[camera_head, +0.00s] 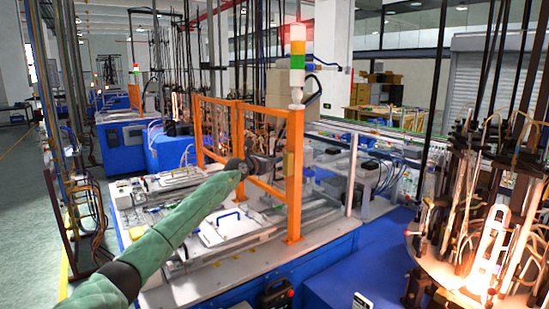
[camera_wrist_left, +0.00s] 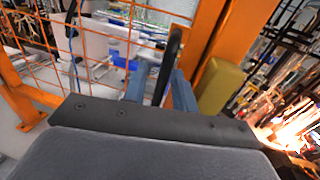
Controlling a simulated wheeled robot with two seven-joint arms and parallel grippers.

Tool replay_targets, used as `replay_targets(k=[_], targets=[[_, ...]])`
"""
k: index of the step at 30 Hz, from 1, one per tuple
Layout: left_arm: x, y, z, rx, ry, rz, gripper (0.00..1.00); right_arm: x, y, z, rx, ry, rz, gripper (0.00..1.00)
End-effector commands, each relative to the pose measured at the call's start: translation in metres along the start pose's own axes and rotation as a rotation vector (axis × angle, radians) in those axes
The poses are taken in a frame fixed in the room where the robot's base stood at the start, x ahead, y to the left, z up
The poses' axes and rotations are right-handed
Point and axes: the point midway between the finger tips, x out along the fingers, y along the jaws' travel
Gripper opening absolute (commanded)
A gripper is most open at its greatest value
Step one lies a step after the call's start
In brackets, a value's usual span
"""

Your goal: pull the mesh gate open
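The mesh gate (camera_head: 294,180) has an orange frame with thin orange wire and stands at the machine's edge in the head view. It looks closed, in line with the panel beside it. My left gripper (camera_head: 270,163) is at the gate, near its right post. In the left wrist view the orange mesh (camera_wrist_left: 90,45) fills the left side. A black upright handle (camera_wrist_left: 168,62) stands between the two grey fingers of my left gripper (camera_wrist_left: 160,80). A gap shows beside the handle, so the fingers look open around it. My right gripper is out of view.
A yellow block (camera_wrist_left: 219,85) sits on the orange post right of the handle. Glowing burner equipment (camera_head: 490,240) stands at the right. Open floor (camera_head: 25,200) lies at the far left.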

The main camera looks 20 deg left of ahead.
Motion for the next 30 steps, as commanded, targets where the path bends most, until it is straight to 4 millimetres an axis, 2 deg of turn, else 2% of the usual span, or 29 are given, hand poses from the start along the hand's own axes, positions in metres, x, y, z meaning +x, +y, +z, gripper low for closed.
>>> replay_targets(k=[10,14,15,25,30], targets=[[0.003,0.0,0.0,0.001,0.0,0.0,0.28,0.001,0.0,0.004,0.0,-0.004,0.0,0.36],[0.003,0.0,0.0,0.001,0.0,0.0,0.02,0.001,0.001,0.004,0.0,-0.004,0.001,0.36],[0.003,0.0,0.0,0.001,0.0,0.0,0.0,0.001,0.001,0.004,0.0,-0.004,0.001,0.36],[0.002,0.001,-0.001,0.002,-0.001,-0.002,0.0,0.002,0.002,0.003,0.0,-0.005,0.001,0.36],[-0.003,0.002,-0.003,0.0,0.0,-0.013,0.0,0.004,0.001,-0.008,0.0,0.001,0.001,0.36]])
